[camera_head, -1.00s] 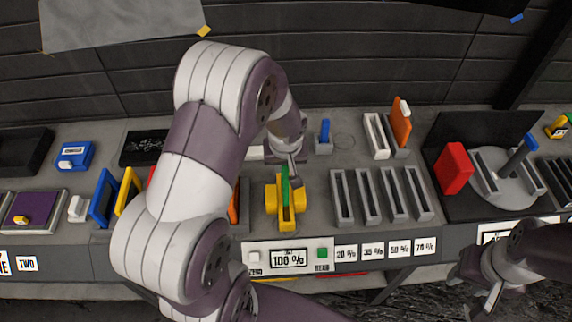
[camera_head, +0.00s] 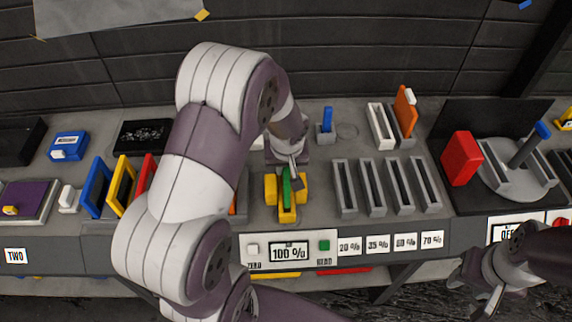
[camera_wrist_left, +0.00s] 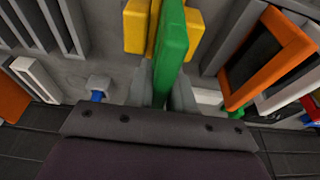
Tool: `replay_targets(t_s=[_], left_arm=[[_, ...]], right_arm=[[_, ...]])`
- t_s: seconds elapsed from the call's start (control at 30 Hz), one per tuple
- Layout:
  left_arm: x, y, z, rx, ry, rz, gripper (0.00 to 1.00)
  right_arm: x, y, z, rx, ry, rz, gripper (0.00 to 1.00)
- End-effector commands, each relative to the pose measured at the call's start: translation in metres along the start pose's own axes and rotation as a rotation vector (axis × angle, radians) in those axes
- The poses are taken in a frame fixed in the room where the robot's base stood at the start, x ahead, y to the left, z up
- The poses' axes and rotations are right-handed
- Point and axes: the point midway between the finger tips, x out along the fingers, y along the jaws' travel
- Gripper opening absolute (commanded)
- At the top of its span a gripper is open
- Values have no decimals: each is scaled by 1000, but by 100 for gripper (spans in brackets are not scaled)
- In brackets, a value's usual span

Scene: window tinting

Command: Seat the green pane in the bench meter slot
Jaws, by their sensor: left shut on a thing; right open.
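The green pane (camera_head: 287,190) is upright at the yellow bench meter slot (camera_head: 288,214), between its yellow side blocks. My left gripper (camera_head: 293,172) is shut on the pane from the back side. In the left wrist view the green pane (camera_wrist_left: 172,48) stands between the grey fingers (camera_wrist_left: 163,88), with the yellow meter (camera_wrist_left: 136,28) beyond it. I cannot tell how deep the pane sits in the slot. The meter display (camera_head: 289,252) reads 100 %. My right gripper (camera_head: 487,292) is open and empty at the lower right, in front of the bench.
Several grey slots (camera_head: 343,190) stand right of the meter, with percent labels in front. Blue (camera_head: 97,188), yellow (camera_head: 124,181) and red (camera_head: 146,172) frames stand to the left. An orange frame (camera_wrist_left: 272,58) is close beside the left gripper. A red block (camera_head: 461,158) stands further right.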

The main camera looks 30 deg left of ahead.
Motion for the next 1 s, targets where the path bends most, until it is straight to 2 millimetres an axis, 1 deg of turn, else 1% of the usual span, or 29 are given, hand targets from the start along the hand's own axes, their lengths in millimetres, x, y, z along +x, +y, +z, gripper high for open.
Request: replay_targets(t_s=[1.0], left_arm=[[0,0,0,0,1,0,0]], right_arm=[[5,0,1,0,0,0,43]])
